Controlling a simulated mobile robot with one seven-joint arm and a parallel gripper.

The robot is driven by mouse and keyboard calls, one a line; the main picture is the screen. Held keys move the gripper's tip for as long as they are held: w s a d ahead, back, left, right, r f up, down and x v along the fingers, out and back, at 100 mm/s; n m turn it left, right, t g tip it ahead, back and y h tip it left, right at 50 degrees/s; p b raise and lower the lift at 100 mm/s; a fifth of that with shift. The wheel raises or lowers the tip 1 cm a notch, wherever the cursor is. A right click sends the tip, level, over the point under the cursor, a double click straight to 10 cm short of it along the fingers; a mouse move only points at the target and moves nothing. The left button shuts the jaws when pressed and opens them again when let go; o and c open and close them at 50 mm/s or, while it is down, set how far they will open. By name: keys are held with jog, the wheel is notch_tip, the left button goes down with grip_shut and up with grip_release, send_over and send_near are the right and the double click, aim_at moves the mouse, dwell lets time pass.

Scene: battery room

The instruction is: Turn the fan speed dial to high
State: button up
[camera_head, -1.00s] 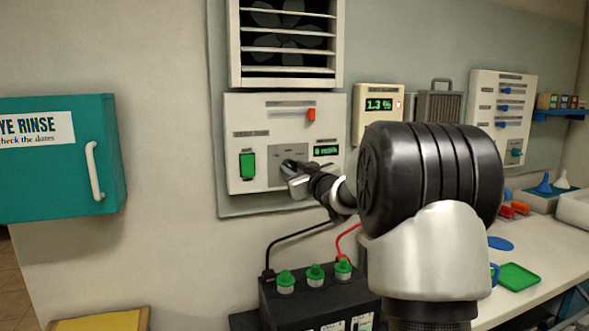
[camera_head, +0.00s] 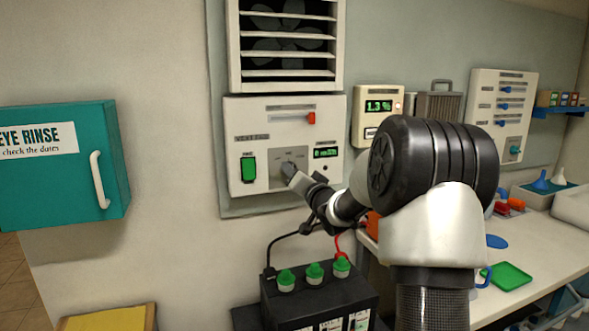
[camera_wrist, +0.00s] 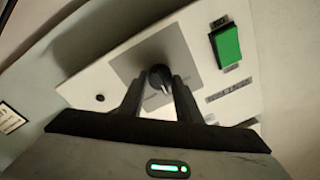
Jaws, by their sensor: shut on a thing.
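The fan control panel (camera_head: 240,128) is a white box on the wall below the louvred fan (camera_head: 285,45). A grey plate (camera_head: 280,160) on it carries the fan speed dial, a dark round knob (camera_wrist: 159,77). My gripper (camera_head: 291,172) reaches the dial from the lower right. In the wrist view its two dark fingers (camera_wrist: 158,92) stand on either side of the knob and are shut on it. In the head view the gripper hides most of the dial, and its setting cannot be read.
A green rocker switch (camera_head: 248,169) sits left of the dial, a small green display (camera_head: 325,153) right of it, and a red slider knob (camera_head: 311,118) above. A black battery (camera_head: 320,300) with green caps and cables stands below my arm. A teal eye rinse cabinet (camera_head: 112,160) hangs at the left.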

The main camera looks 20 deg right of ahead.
jog(key=m+h+p, duration=0.1)
jog(key=m+p, duration=0.1)
jog(key=m, duration=0.8)
jog(key=shift+a, duration=0.1)
dwell(0.5)
jog(key=o, duration=1)
jog(key=shift+o, duration=0.2)
jog(key=s+f+p, duration=0.1)
jog(key=s, duration=1.6)
jog(key=shift+s+a+f, duration=0.15)
jog(key=shift+s, duration=0.1)
